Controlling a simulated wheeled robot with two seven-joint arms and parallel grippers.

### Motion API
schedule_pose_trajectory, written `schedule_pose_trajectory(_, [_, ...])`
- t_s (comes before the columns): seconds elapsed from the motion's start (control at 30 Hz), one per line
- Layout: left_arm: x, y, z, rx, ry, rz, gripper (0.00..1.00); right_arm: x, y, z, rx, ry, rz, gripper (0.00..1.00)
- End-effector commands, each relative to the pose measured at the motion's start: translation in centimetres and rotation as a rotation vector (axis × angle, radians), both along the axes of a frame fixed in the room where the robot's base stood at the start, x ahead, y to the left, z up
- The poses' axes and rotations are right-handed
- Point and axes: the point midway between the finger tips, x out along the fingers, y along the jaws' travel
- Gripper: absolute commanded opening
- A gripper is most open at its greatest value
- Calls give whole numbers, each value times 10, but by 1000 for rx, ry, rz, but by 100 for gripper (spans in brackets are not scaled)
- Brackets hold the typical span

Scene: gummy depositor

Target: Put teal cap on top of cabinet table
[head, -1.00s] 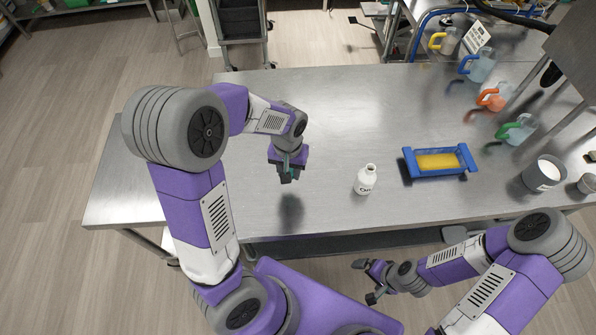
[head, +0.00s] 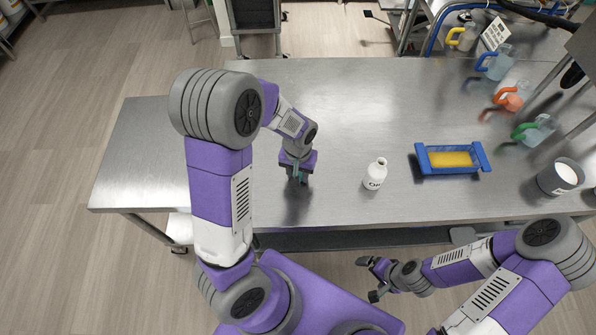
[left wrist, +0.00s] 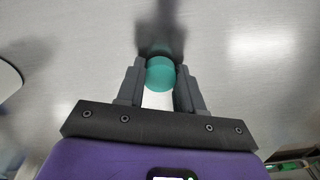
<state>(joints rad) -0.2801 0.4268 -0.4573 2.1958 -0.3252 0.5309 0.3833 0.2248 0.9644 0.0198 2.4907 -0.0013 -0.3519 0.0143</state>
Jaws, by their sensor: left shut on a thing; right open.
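The teal cap (left wrist: 160,73) sits between the two fingers of my left gripper (left wrist: 157,85) in the left wrist view. In the head view my left gripper (head: 298,178) points down just above the steel table (head: 340,100), shut on the cap, which the fingers mostly hide. A white bottle (head: 375,175) with an open neck stands upright on the table to the right of that gripper. My right gripper (head: 377,279) is open and empty, off the table's front edge.
A blue tray with yellow contents (head: 450,159) lies right of the bottle. Several jugs with coloured handles, such as the orange one (head: 512,96), stand at the right. A grey cup (head: 560,177) is at the far right. The table's left part is clear.

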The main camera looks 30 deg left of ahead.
Motion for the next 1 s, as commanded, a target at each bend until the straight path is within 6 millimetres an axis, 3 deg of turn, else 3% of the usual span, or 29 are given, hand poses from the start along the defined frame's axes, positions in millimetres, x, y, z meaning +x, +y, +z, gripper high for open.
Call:
schedule_pose_trajectory(0.27, [0, 0, -6, 0, 1, 0, 0, 0, 0, -4, 0, 0, 0, 100])
schedule_pose_trajectory(0.3, [0, 0, -6, 0, 1, 0, 41, 0, 0, -4, 0, 0, 0, 100])
schedule_pose_trajectory(0.43, [0, 0, -6, 0, 1, 0, 61, 0, 0, -4, 0, 0, 0, 100])
schedule_pose_trajectory(0.77, [0, 0, -2, 0, 0, 0, 62, 0, 0, -1, 0, 0, 0, 100])
schedule_pose_trajectory(0.87, [0, 0, 8, 0, -1, 0, 62, 0, 0, 6, 0, 0, 0, 100])
schedule_pose_trajectory(1.0, [1, 0, 36, -2, -6, -1, 62, 0, 0, 14, 0, 0, 0, 100])
